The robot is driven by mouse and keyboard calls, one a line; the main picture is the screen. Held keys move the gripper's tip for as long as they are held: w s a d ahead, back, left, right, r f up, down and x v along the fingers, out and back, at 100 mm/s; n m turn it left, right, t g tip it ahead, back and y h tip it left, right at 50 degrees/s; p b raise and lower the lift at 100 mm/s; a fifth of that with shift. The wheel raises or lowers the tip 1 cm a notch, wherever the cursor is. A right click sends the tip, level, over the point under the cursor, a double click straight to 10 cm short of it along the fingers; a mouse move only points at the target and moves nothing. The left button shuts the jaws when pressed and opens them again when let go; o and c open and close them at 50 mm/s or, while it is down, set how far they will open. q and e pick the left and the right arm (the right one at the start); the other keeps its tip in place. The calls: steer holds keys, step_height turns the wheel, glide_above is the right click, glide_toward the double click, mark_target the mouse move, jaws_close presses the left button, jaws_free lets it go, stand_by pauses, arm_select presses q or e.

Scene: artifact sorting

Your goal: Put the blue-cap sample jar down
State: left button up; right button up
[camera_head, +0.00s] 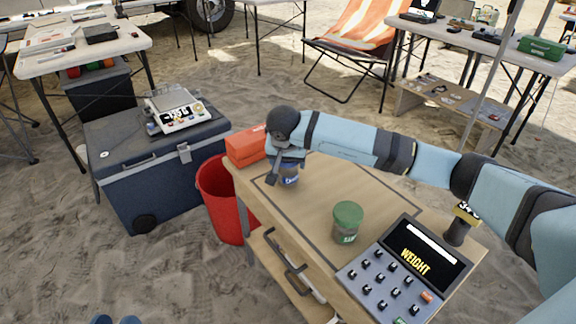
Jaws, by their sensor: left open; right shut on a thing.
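The blue-cap sample jar (290,181) is at the far end of the small wooden table (318,187), at the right gripper. My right gripper (285,166) is shut on it from above and hides most of its cap; blue lettering shows on its side. The jar looks upright and low over the tabletop; I cannot tell whether its base touches.
A green-cap jar (347,222) stands mid-table, with a weighing keypad display (410,267) at the near right and an orange box (247,146) at the far left corner. A red bin (215,195) and a blue cooler (150,160) bearing a scale (176,110) stand left.

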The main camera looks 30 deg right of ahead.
arm_select(q)
steer(key=shift+f, duration=0.25)
arm_select(e)
steer(key=shift+f, duration=0.5)
steer(key=shift+f, duration=0.15)
steer(key=o, duration=1)
arm_select(q)
steer(key=shift+f, duration=0.1)
arm_select(e)
steer(key=shift+r, duration=0.35)
arm_select(q)
steer(key=r+t+p, duration=0.1)
steer(key=r+p, duration=0.1)
steer(key=r+t+p, duration=0.1)
steer(key=r, duration=0.2)
steer(key=shift+s+a+r+p, duration=0.1)
steer(key=shift+a+r+p, duration=0.1)
steer(key=shift+r+p, duration=0.15)
arm_select(e)
steer(key=v, duration=1.1)
steer(key=shift+s+a+r, duration=0.15)
steer(key=shift+r, duration=0.1)
